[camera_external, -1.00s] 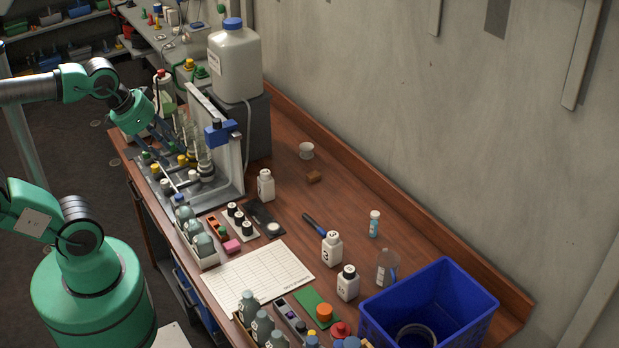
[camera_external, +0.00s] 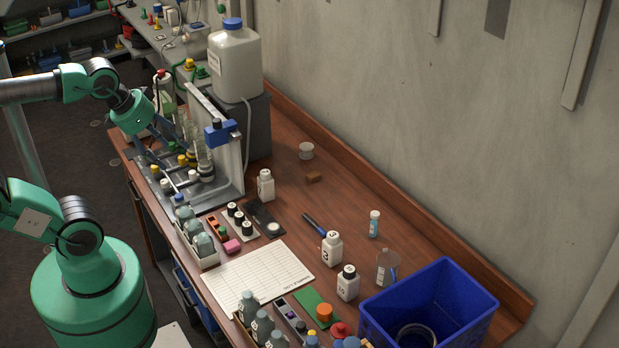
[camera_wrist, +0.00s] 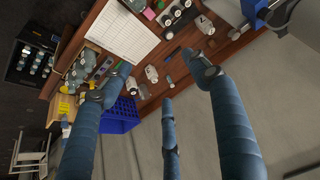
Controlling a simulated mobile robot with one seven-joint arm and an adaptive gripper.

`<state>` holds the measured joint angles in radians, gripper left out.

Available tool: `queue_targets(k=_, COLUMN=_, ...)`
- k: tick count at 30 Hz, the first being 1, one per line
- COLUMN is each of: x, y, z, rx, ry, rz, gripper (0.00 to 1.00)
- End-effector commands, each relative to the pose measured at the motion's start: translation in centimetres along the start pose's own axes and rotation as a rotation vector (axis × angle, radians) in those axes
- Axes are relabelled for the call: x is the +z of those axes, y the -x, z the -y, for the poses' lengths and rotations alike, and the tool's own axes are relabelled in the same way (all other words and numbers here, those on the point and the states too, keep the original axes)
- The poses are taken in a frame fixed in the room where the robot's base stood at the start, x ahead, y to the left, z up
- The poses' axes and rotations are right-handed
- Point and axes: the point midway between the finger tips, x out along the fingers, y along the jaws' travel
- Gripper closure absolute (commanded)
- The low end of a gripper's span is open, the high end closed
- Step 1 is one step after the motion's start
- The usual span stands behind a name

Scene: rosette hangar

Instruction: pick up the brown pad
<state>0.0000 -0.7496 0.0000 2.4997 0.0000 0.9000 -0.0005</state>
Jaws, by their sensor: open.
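The brown pad (camera_external: 313,178) is a small brown block lying flat on the wooden bench, near the wall side, just in front of a small white cup-like piece. My gripper (camera_external: 152,145) is at the far left end of the bench, over the rack of bottles, well to the left of the pad and apart from it. In the wrist view my gripper (camera_wrist: 158,85) shows three blue fingers spread wide with nothing between them. I cannot pick out the pad in the wrist view.
A large white jug (camera_external: 235,65) stands on a grey block behind the rack. A white bottle (camera_external: 265,185) stands left of the pad. A blue crate (camera_external: 470,310) and more bottles stand toward the front right. Bare bench lies right of the pad.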

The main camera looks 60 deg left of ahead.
Motion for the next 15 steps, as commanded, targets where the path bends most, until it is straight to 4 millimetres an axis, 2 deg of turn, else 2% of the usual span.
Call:
queue_targets(k=8, x=-1.8, y=0.1, z=0.2, rx=-0.003, ry=0.039, rz=0.014, gripper=0.39)
queue_targets(k=15, x=-6.1, y=-0.2, z=0.6, rx=-0.011, ry=0.139, rz=0.046, gripper=0.39)
